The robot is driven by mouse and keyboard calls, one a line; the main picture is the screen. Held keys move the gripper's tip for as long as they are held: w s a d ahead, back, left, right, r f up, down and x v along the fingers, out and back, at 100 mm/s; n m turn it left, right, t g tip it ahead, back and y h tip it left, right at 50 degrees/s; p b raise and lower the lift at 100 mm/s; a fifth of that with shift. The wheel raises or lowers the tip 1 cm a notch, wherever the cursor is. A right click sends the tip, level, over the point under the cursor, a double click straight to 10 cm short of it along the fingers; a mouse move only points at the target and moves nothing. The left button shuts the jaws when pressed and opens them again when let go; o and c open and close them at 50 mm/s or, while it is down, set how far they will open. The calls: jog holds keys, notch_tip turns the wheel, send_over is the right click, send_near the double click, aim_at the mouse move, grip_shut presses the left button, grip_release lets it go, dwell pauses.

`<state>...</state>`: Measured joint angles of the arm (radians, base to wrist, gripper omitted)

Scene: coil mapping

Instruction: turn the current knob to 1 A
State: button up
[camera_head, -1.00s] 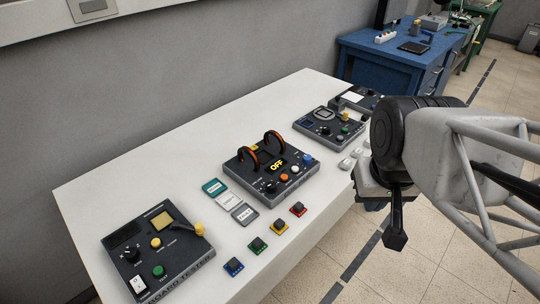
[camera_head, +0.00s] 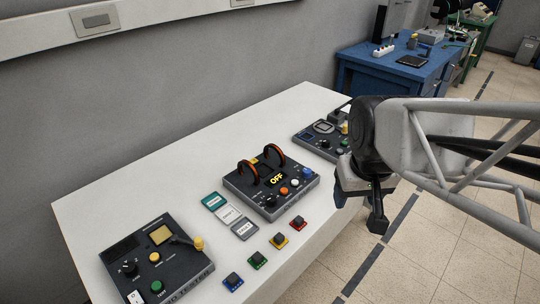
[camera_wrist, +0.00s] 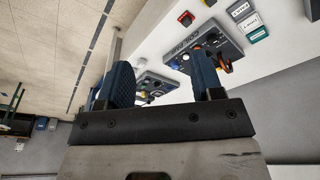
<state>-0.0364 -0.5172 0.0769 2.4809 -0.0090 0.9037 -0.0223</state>
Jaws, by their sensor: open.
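The dark coil mapping unit (camera_head: 240,190) sits mid-table, with two orange-and-black coils on top and a lit "OFF" display (camera_head: 277,180). A black knob (camera_head: 270,203) is on its front edge, beside orange, white and blue round controls; its label is too small to read. The unit also shows upside down in the wrist view (camera_wrist: 186,50), partly hidden by a finger. My gripper (camera_head: 376,215) hangs right of the unit, beyond the table's right edge in the picture. In the wrist view my gripper (camera_wrist: 163,78) is open, with nothing between its blue fingers.
A board tester (camera_head: 155,260) stands at the near left. Another dark unit (camera_head: 322,138) is at the far right, partly behind my arm. Label cards (camera_head: 229,215) and several coloured buttons (camera_head: 279,240) lie in front. A blue bench (camera_head: 400,75) stands behind.

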jog(key=w+a+f+n+g, duration=0.1)
jog(key=w+a+f, duration=0.2)
jog(key=w, duration=0.3)
jog(key=w+a+f+n, duration=0.1)
jog(key=w+a+f, duration=0.2)
jog(key=w, duration=0.4)
jog(key=n+g, duration=0.1)
jog(key=n, duration=0.2)
send_over(271, 198)
jog(key=f, duration=1.1)
jog(key=shift+s+d+f, duration=0.15)
jog(key=shift+s+d, duration=0.05)
jog(key=shift+d, duration=0.15)
jog(key=shift+w+a+f, duration=0.3)
jog(key=shift+f, duration=0.15)
jog(key=shift+f, duration=0.1)
jog(key=shift+f, duration=3.75)
jog(key=shift+c, duration=0.2)
